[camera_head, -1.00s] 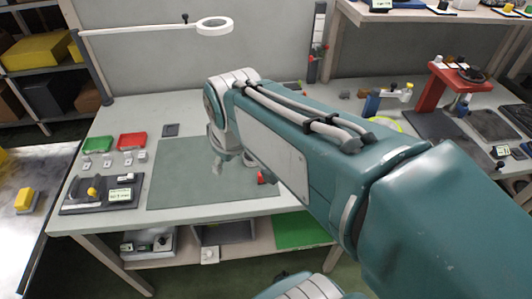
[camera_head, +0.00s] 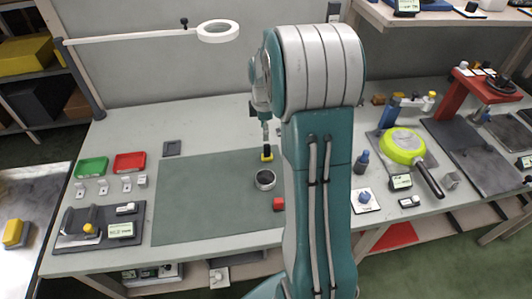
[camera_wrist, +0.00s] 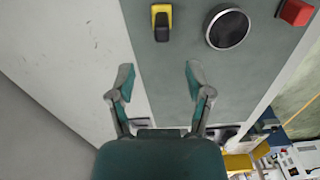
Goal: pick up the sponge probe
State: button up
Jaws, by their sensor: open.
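A small yellow piece with a black upper part, which looks like the sponge probe (camera_head: 267,153), stands on the green-grey mat (camera_head: 205,200), just left of my arm in the head view. In the wrist view the sponge probe (camera_wrist: 162,21) is at the top, beyond the fingertips and roughly centred between them. My gripper (camera_wrist: 160,74) is open and empty, its two fingers apart over the mat's edge. Nothing touches the fingers. In the head view my arm hides part of the scene, and the fingers are not clearly seen.
A dark round cup (camera_head: 265,180) and a red block (camera_head: 279,204) stand near the probe. Left are a green tray (camera_head: 91,167), a red tray (camera_head: 130,162) and a dark fixture (camera_head: 75,231). A green pan (camera_head: 403,146) lies to the right. The mat's left half is clear.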

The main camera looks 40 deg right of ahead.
aim_at(267, 145)
jog(key=f, duration=0.9)
jog(key=shift+s+d+f, duration=0.2)
jog(key=shift+s+d, duration=0.05)
grip_shut()
